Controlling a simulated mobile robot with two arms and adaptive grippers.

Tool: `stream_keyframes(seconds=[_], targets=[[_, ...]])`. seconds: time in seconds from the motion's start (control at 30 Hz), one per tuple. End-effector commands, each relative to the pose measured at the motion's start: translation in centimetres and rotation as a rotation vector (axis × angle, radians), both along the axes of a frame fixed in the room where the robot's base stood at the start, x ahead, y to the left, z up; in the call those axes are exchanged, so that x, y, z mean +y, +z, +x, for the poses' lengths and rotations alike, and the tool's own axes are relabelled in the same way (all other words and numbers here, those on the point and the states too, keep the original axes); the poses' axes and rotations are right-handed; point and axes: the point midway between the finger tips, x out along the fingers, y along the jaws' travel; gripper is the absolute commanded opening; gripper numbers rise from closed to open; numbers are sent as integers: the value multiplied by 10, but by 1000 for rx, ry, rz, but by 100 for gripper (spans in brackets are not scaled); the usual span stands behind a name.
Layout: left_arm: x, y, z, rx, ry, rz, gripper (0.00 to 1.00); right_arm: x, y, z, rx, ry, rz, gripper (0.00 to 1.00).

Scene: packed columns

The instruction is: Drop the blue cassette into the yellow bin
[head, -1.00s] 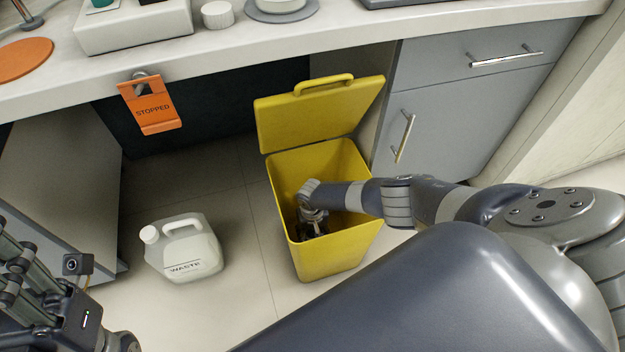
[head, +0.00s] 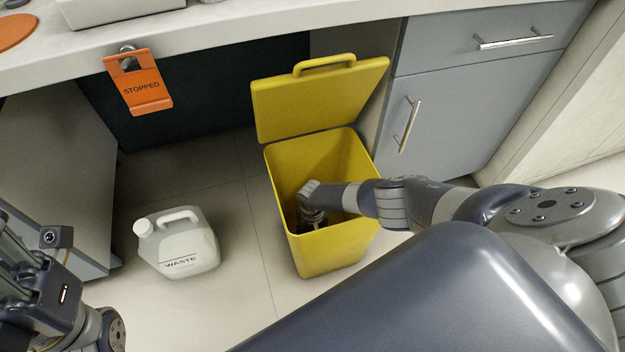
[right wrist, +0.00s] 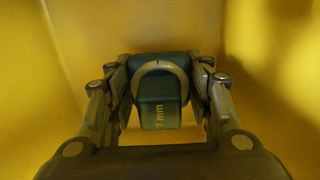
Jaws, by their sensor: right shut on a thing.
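The yellow bin (head: 330,258) stands on the floor below the counter with its lid (head: 320,98) raised. My right arm reaches over its rim, and my right gripper (head: 312,222) is down inside it, partly hidden by the front wall. In the right wrist view my right gripper (right wrist: 160,108) is shut on the blue cassette (right wrist: 160,92), a dark teal-blue block marked "7 mm". Yellow walls surround it there. The cassette does not show clearly in the head view. My left gripper is at the lower left, mostly cut off, with its fingertips out of frame.
A white jug marked "WASTE" (head: 178,243) stands on the floor left of the bin. An orange "STOPPED" tag (head: 140,85) hangs at the counter edge (head: 230,38). Grey cabinets (head: 450,95) stand right of the bin.

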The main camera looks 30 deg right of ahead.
Motion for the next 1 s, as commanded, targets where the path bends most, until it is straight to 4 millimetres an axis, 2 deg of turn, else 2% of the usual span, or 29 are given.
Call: stream_keyframes(seconds=[0.17, 0.2, 0.27, 0.67, 0.77, 0.83, 1.0], targets=[[0, 3, 1, -11, 0, 1, 40, 0, -2, 0, 0, -1, 0, 5], [0, 3, 0, -13, 0, 0, 40, 0, -2, 0, 0, 0, 0, 56], [0, 4, 0, -14, 0, 0, 40, 0, -2, 0, 0, 0, 0, 67], [0, 6, 0, -16, 0, -2, 40, 0, 0, 0, -1, 0, 0, 67], [1, 9, -1, -8, 0, -4, 40, 0, 8, 1, -2, 1, -1, 67], [1, 0, -1, 35, -1, -1, 40, 0, 15, 1, -2, 0, 0, 67], [3, 7, -5, 80, -4, -6, 40, 0, 47, 0, 0, 0, 1, 67]])
